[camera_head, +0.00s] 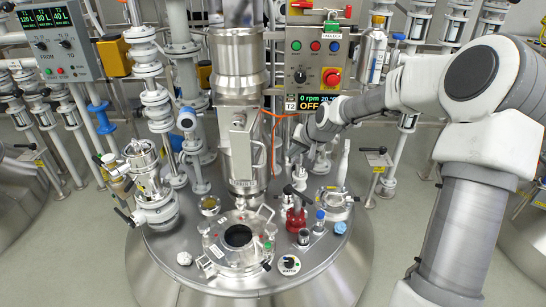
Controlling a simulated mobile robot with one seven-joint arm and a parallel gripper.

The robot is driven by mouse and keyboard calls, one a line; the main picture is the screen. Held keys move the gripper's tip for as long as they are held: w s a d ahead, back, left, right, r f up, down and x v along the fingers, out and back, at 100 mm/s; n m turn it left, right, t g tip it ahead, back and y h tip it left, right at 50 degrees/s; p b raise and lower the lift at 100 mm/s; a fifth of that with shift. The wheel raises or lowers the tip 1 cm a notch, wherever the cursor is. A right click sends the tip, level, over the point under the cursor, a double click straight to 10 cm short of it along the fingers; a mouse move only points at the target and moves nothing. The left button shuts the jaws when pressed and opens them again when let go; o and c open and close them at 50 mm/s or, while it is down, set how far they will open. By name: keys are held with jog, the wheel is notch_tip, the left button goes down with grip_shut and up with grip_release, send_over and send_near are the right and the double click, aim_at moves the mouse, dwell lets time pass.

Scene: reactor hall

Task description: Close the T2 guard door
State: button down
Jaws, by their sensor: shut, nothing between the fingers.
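The T2 agitator stands at the centre, with a steel motor housing (237,65) above a column. A grey rectangular panel (241,150) on the column, likely the guard door, stands out in front of it. I cannot tell its exact opening angle. My arm reaches in from the right. My gripper (298,168) points down to the right of the panel, apart from it, above the vessel lid (190,255). It is shut and empty. Its fingertips are small and hard to make out against the fittings behind.
A control box (315,62) with a red stop button and the T2 display (318,101), reading 0 rpm and OFF, stands behind. An orange cable (275,135) hangs beside the column.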

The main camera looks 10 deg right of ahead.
aim_at(255, 142)
jog(key=w+a+f+b, duration=0.1)
jog(key=w+a+f, duration=0.3)
jog(key=w, duration=0.1)
jog(key=shift+w+a, duration=0.2)
jog(key=shift+a, duration=0.15)
jog(key=shift+a+f+b, duration=0.15)
jog(key=shift+b, duration=0.25)
